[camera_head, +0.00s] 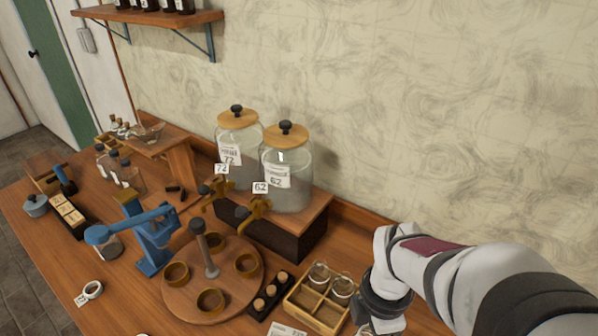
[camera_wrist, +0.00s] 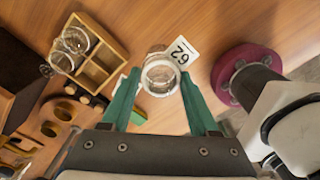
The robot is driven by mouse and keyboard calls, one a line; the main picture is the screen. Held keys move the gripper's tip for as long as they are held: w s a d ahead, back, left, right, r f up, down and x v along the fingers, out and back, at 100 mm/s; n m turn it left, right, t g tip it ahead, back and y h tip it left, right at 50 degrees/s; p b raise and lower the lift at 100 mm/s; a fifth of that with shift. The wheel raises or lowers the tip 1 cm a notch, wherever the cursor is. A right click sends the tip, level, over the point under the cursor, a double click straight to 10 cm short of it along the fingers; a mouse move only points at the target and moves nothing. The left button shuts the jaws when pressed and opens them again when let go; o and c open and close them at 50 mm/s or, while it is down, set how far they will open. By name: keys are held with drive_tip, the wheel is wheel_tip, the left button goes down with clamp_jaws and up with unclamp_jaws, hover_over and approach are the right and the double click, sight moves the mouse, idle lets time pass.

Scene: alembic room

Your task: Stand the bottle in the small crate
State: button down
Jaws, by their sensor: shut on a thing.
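My gripper (camera_wrist: 160,82) is shut on a clear glass bottle (camera_wrist: 160,73), seen from above between its green fingers. A white tag reading 62 (camera_wrist: 181,51) shows beside the bottle. In the head view my gripper is at the lower right, and the bottle is mostly hidden or cut off there. The small wooden crate (camera_head: 313,322) stands just left of my gripper; it also shows at upper left in the wrist view (camera_wrist: 122,52). Two glass bottles (camera_head: 343,287) stand in its back compartments. The front compartments look empty. The held bottle is outside the crate.
A dark strip with wooden stoppers (camera_head: 270,291) lies left of the crate. Beyond it is a round wooden stand (camera_head: 190,300) with several rings and a post. Two large lidded jars (camera_head: 287,185) with taps stand on a raised bench behind.

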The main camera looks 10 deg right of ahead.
drive_tip(key=shift+s+d+r, duration=0.25)
drive_tip(key=shift+d+r, duration=0.05)
drive_tip(key=shift+d, duration=0.2)
drive_tip(key=shift+s+d+r, duration=0.2)
drive_tip(key=shift+d+r, duration=0.1)
drive_tip(key=shift+d, duration=0.15)
drive_tip(key=shift+w+d+r, duration=0.1)
drive_tip(key=shift+w+d, duration=0.05)
drive_tip(key=shift+d, duration=0.05)
drive_tip(key=w+d+n, duration=0.4)
drive_tip(key=w, duration=0.1)
drive_tip(key=shift+n, duration=0.3)
drive_tip(key=shift+w+a+f, duration=1.25)
drive_tip(key=shift+a+f, duration=0.3)
drive_tip(key=shift+f, duration=0.15)
drive_tip(key=shift+w+a+f, duration=1.25)
drive_tip(key=shift+a+f, duration=0.25)
drive_tip(key=shift+f, duration=0.15)
drive_tip(key=shift+w+a+f, duration=1.25)
drive_tip(key=shift+a+f, duration=0.3)
drive_tip(key=shift+f, duration=0.15)
drive_tip(key=shift+f, duration=0.1)
drive_tip(key=shift+c, duration=0.7)
unclamp_jaws()
